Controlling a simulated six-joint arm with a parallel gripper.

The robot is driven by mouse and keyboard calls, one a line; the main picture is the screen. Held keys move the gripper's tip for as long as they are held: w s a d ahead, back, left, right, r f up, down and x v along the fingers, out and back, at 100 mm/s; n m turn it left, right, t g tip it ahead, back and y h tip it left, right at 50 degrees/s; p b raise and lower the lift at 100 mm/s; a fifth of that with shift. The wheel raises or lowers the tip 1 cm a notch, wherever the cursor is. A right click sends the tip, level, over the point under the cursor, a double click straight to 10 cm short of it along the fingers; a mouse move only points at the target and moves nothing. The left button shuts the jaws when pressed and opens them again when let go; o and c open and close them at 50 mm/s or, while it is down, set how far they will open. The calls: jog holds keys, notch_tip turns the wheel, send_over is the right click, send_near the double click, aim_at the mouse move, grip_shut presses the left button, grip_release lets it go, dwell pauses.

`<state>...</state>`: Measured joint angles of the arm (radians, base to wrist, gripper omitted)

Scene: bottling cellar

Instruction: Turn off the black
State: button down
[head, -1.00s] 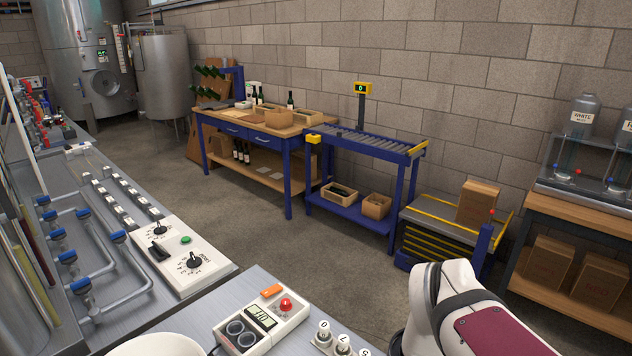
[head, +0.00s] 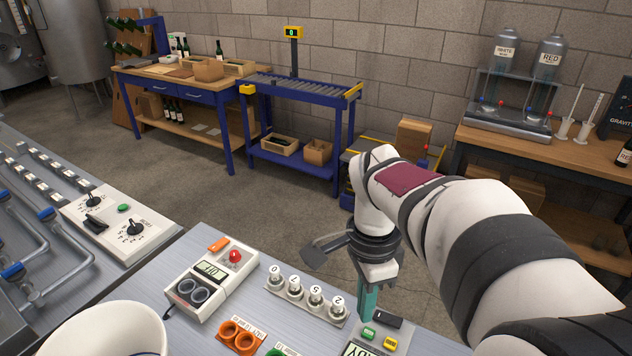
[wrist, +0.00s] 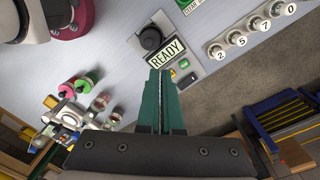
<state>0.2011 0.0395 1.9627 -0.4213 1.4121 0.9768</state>
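A black switch-like piece (head: 388,320) sits at the bench edge behind a READY display (head: 358,348), beside small green and yellow buttons. In the wrist view, the READY display (wrist: 167,53) has a round black knob (wrist: 150,38) beside it. A dark piece (wrist: 187,80) lies just off my fingertips there. My gripper (head: 367,308) points down over this panel, its green fingers together with nothing seen between them. In the wrist view, my gripper (wrist: 160,75) hides part of the panel. At left, a white panel carries a black lever (head: 95,224) and black knobs (head: 135,228).
A white meter box (head: 211,280) with a red button stands on the bench. Numbered dials (head: 306,297) reading 0, 7, 5, 2 lie left of my gripper. A white bucket (head: 105,315) and orange rings (head: 240,334) are in front. Floor lies beyond the bench edge.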

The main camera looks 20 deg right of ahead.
aim_at(396, 319)
jog(key=w+d+f+m+h, duration=0.1)
jog(key=w+d+f+m, duration=0.3)
jog(key=w+d+m, duration=0.5)
jog(key=shift+d+g, duration=0.3)
jog(key=shift+d, duration=0.35)
jog(key=shift+s+f, duration=0.1)
jog(key=f, duration=0.4)
jog(key=s+d+f, duration=0.1)
jog(key=f, duration=0.8)
jog(key=shift+s+d+f, duration=0.25)
jog(key=shift+f, duration=0.15)
jog(key=shift+s+f, duration=0.1)
jog(key=shift+f, duration=0.15)
jog(key=shift+w+a+r, duration=0.25)
jog(key=shift+w+a, duration=0.25)
jog(key=shift+w, duration=0.05)
